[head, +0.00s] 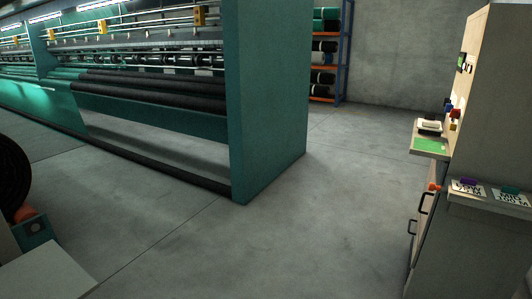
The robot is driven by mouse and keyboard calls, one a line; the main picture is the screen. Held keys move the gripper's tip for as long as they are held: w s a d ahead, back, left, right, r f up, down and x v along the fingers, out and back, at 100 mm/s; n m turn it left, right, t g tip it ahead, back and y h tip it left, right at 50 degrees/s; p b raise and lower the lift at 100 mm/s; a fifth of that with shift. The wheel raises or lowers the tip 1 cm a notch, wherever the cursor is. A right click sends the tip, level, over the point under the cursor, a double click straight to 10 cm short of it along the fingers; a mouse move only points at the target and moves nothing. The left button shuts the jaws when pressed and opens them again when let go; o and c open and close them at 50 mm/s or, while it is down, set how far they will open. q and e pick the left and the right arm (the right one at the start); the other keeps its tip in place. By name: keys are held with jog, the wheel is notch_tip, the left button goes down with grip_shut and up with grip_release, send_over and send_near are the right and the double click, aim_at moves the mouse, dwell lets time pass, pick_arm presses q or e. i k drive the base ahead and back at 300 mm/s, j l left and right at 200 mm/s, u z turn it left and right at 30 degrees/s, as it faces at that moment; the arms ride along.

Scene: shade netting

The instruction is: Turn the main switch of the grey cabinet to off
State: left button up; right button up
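The grey cabinet (487,100) stands at the right edge of the head view, seen at a steep angle, with its control face turned to the left. Small red, yellow and dark controls (454,112) stick out from that face, just above a small shelf. I cannot tell for sure which of them is the main switch, or its position. Neither of my grippers is in view.
A small shelf (430,146) with a green sheet and a ledge (490,198) with labels jut from the cabinet. Dark handles (423,208) stick out below. A large teal machine (268,100) stands left of centre. A rack (345,50) holds rolls behind. The floor (340,200) between is clear.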

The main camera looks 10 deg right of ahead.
aim_at(454, 113)
jog(key=i+j+z, duration=0.15)
jog(key=i, duration=0.35)
jog(key=i+j+z, duration=0.15)
jog(key=i, duration=0.35)
jog(key=i+j+z, duration=0.1)
jog(key=i, duration=0.35)
jog(key=i+j+z, duration=0.25)
jog(key=i+z, duration=0.25)
jog(key=i+j+z, duration=0.2)
jog(key=j+z, duration=0.3)
jog(key=i+j+z, duration=0.25)
jog(key=j+z, duration=0.2)
jog(key=i+j+z, duration=0.15)
jog(key=j+z, duration=0.75)
jog(key=j, duration=0.85)
